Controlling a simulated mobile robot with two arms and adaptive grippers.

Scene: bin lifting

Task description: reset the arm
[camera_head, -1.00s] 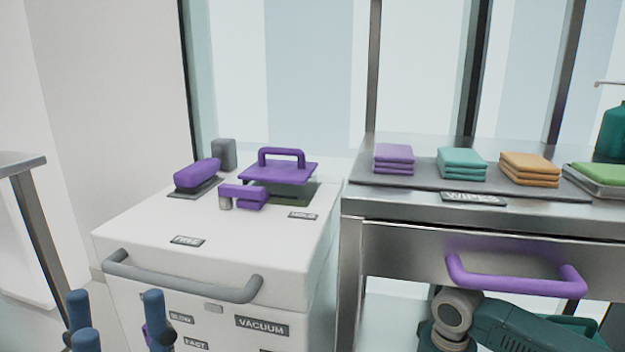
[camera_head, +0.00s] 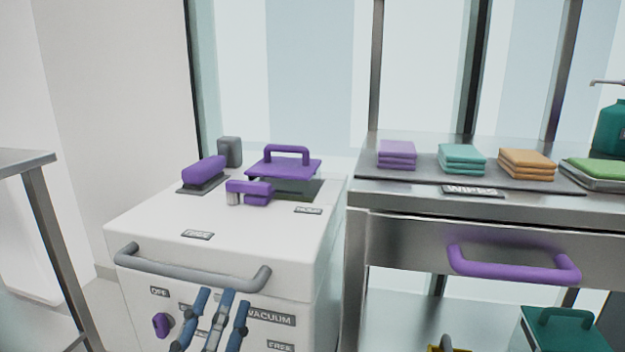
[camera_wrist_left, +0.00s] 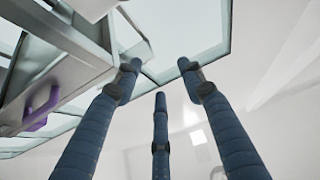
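My left gripper (camera_head: 221,304) shows at the bottom of the head view, in front of the white vacuum machine's front panel. Its blue fingers point up and stand apart. In the left wrist view the fingers (camera_wrist_left: 158,80) are spread, with nothing between them. My right gripper is not in view in the head view.
The white vacuum machine (camera_head: 165,235) has a grey handle (camera_head: 190,273) and a purple-handled lid (camera_head: 284,168). To its right, a steel table (camera_head: 400,202) carries folded wipes (camera_head: 462,160) and has a purple drawer handle (camera_head: 513,267). A green box (camera_head: 560,330) sits below.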

